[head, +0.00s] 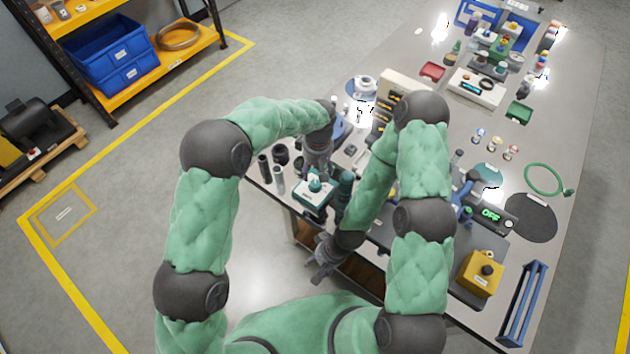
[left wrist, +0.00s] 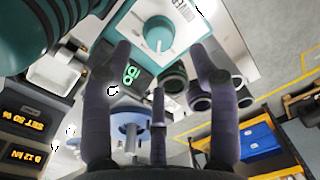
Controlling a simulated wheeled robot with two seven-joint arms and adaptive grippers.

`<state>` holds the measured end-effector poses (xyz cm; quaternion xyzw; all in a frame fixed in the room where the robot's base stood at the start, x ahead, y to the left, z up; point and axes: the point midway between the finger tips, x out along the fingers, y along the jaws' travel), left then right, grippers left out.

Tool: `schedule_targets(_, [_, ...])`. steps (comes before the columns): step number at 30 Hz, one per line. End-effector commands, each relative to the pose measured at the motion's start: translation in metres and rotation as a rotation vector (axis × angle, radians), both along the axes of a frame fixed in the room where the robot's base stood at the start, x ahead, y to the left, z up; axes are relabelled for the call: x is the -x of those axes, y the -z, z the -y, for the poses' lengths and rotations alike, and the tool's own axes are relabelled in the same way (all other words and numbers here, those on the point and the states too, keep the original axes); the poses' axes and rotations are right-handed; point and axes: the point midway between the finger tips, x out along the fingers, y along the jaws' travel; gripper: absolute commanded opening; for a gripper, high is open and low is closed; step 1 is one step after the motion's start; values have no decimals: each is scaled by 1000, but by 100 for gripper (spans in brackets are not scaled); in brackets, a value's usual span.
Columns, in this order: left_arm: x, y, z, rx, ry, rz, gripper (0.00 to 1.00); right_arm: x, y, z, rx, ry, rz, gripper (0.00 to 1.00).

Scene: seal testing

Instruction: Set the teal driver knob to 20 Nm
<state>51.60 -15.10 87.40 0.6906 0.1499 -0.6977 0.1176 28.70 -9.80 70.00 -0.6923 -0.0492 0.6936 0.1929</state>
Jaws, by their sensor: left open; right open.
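The teal driver knob (head: 315,184) sits on a white-topped teal box at the near-left table edge in the head view. In the left wrist view, the knob (left wrist: 158,36) is round with a raised grip bar, on a white panel. My left gripper (head: 317,168) is just above the knob. My right gripper (head: 322,262) is open and empty, low beside the table.
Dark cylinders (head: 272,170) stand left of the teal box. A yellow box (head: 480,273), a blue rack (head: 522,303) and a display reading OFF (head: 490,214) are on the table's right. Orange-lettered displays (left wrist: 30,130) show in the left wrist view.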

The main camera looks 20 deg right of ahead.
Motion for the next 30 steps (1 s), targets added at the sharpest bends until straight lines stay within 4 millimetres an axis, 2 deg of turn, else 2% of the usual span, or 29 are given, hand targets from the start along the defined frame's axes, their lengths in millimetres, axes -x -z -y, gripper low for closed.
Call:
schedule_targets(1, [1, 12, -1, -1, 0, -3, 60, 0, 4, 0, 0, 0, 0, 54])
schedule_targets(3, [1, 24, -1, -1, 1, -1, 60, 0, 6, 0, 0, 0, 0, 54])
schedule_targets(10, [1, 53, -2, 2, 0, 1, 60, 0, 12, 0, 0, 0, 0, 54])
schedule_targets(15, [1, 62, -3, 2, 0, 1, 60, 0, 14, 0, 0, 0, 1, 54])
schedule_targets(23, [1, 63, -3, 2, 0, 1, 60, 0, 13, 0, 0, 0, 1, 54])
schedule_targets(24, [1, 63, -3, 2, 0, 1, 57, 0, 13, 0, 0, 0, 1, 54])
schedule_targets(30, [1, 63, -3, 2, 1, 1, 4, 0, 13, 0, 0, 0, 1, 54])
